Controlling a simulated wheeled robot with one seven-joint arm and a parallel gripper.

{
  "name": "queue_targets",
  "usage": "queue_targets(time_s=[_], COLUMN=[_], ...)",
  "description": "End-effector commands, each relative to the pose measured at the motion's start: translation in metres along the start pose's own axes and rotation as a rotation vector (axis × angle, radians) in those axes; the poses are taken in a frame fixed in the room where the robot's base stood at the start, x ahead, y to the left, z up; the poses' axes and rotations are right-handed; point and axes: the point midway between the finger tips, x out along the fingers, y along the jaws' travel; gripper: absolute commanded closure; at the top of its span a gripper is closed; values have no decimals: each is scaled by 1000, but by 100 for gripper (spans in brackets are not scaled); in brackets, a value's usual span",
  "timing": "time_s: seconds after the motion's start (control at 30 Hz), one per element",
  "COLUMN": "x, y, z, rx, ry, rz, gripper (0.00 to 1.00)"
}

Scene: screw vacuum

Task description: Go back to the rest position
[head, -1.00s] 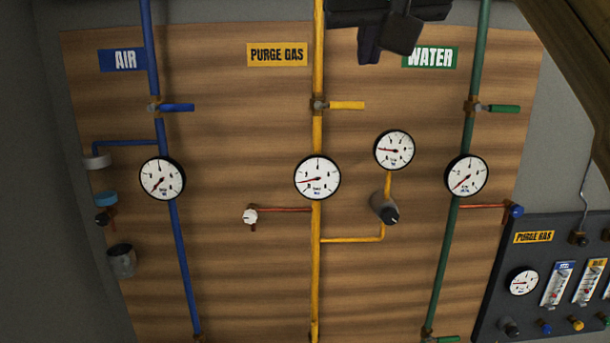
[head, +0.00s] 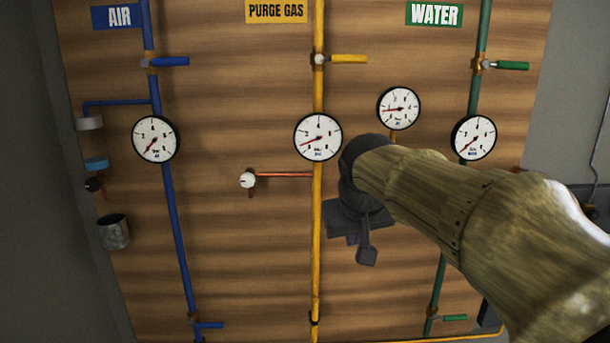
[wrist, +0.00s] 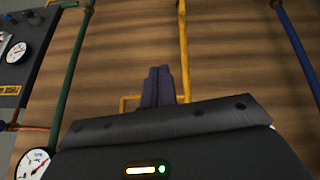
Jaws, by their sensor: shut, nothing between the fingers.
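My gripper (head: 366,256) is in front of the wooden board, right of the yellow pipe and below the small gauge in the head view. In the wrist view its two dark fingers (wrist: 158,87) lie together with nothing between them. The fingers look apart from the pipes. My arm reaches in from the lower right in the head view and hides the yellow side branch with its dark knob and part of the green pipe.
The wooden board (head: 240,240) carries a blue pipe (head: 176,230), a yellow pipe (head: 317,90) and a green pipe (head: 478,80), with gauges and valve handles. A metal cup (head: 113,232) is at left. A dark instrument panel (wrist: 18,65) shows in the wrist view.

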Motion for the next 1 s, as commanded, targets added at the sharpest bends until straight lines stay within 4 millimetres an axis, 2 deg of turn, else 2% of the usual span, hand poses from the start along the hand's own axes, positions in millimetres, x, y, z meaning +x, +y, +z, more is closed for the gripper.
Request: queue_targets(time_s=[0.03,0.1,0.17,0.3,0.37,0.5,0.6,0.73,1.0], x=[32,63,88,139,158,194,209,216,215], y=[1,2,2,2,2,-2,-4,-4,-4], z=[26,54,80,146,176,248,291,320,323], rx=[9,22,36,73,91,139,167,188,190], ry=[-36,-73,-102,-173,-203,-271,-310,-334,-337], rz=[-6,-15,-23,-40,-46,-57,-60,-62,-62], gripper=[100,100,100,100,100,100,100,100,100])
